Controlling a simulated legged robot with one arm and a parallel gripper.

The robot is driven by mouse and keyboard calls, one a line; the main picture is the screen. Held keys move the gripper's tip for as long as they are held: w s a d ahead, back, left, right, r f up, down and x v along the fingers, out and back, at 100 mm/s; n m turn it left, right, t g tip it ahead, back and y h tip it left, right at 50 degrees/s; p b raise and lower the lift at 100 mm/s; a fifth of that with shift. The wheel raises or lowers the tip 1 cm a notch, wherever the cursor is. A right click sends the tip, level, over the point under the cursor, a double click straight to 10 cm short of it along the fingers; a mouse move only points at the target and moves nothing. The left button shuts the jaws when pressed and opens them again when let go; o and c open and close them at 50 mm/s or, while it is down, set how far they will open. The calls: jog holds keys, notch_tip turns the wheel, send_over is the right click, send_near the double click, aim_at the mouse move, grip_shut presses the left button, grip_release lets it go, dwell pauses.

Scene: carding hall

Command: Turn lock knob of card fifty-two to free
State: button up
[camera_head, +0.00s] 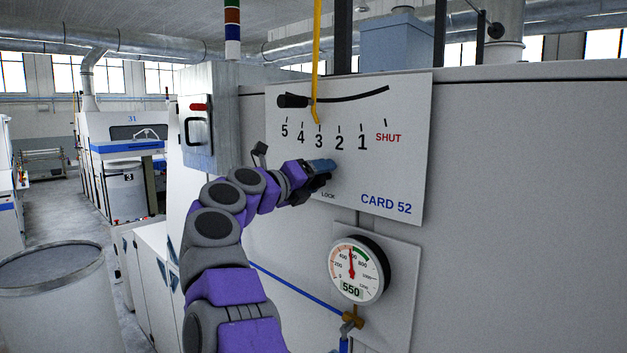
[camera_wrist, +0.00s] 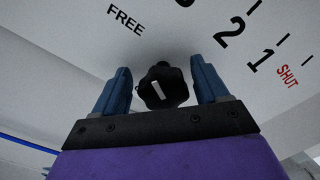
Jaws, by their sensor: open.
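The card 52 panel (camera_head: 400,160) is a white plate with a scale from 5 to 1 and SHUT, and "CARD 52" in blue. The lock knob (camera_wrist: 163,89) is black and faceted with a short white mark, seen between my jaws in the wrist view. FREE is printed up and left of it there; LOCK shows below my gripper in the head view. My gripper (camera_head: 323,170) is at the panel's lower middle, its blue jaws (camera_wrist: 163,80) open on either side of the knob, with narrow gaps. In the head view my gripper hides the knob.
A yellow lever (camera_head: 316,70) hangs down to the 3 on the scale. A pressure gauge (camera_head: 357,270) reading 550 sits below the panel, with a brass valve (camera_head: 351,320) under it. A grey switch box (camera_head: 207,118) stands left. A large bin (camera_head: 50,310) is at lower left.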

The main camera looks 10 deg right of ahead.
jog(key=shift+s+a+f, duration=0.15)
jog(key=shift+s+a, duration=0.05)
jog(key=shift+a, duration=0.2)
jog(key=b+v, duration=0.3)
jog(key=v, duration=1.3)
jog(key=shift+a, duration=0.35)
